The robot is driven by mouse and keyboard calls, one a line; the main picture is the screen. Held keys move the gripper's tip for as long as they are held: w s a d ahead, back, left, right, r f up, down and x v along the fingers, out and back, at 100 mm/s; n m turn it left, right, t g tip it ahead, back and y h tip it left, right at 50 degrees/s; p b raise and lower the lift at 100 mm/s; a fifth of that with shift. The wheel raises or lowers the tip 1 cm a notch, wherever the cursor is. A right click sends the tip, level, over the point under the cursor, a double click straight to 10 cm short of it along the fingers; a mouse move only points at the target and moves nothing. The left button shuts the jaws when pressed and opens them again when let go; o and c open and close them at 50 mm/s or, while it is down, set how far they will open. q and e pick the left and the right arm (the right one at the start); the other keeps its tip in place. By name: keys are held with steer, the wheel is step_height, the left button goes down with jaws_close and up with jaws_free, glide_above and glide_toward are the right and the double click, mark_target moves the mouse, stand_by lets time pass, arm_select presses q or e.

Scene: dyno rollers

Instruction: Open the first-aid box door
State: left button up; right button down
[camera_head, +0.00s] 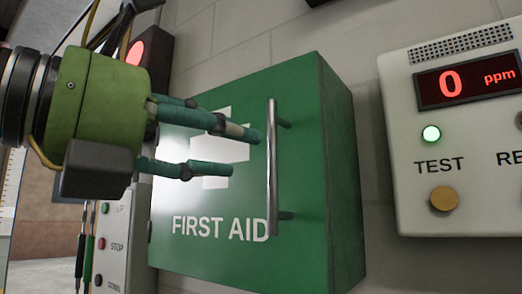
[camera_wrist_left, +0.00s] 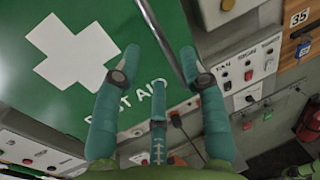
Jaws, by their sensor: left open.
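The green first-aid box (camera_head: 340,180) hangs on the wall, its door (camera_head: 235,245) shut, with a white cross and FIRST AID lettering. A vertical silver handle (camera_head: 272,165) stands off the door's right side. My left gripper (camera_head: 246,152) is in front of the door, just left of the handle, fingers spread and pointing right, partly hiding the cross. In the left wrist view, the handle (camera_wrist_left: 163,35) runs between the spread teal fingers (camera_wrist_left: 160,52), nearer the right one. I cannot tell whether any finger touches it.
A gas panel (camera_head: 450,140) reading 0 ppm, with a TEST button, is mounted right of the box. A red light (camera_head: 136,52) and a STOP button panel (camera_head: 115,240) are at the left. Space in front of the handle looks clear.

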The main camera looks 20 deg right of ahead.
mark_target(268, 149)
arm_select(q)
steer(key=p+x, duration=0.1)
steer(key=x, duration=0.1)
steer(key=p+x, duration=0.1)
steer(key=x, duration=0.1)
steer(key=p+x, duration=0.1)
steer(key=x, duration=0.1)
steer(key=shift+w+d+r+p, duration=0.1)
steer(key=shift+r+p, duration=0.2)
steer(key=shift+p, duration=0.05)
steer(key=shift+w+d+f, duration=0.1)
steer(key=shift+d, duration=0.3)
steer(key=shift+a, duration=0.1)
steer(key=shift+c, duration=0.4)
jaws_close()
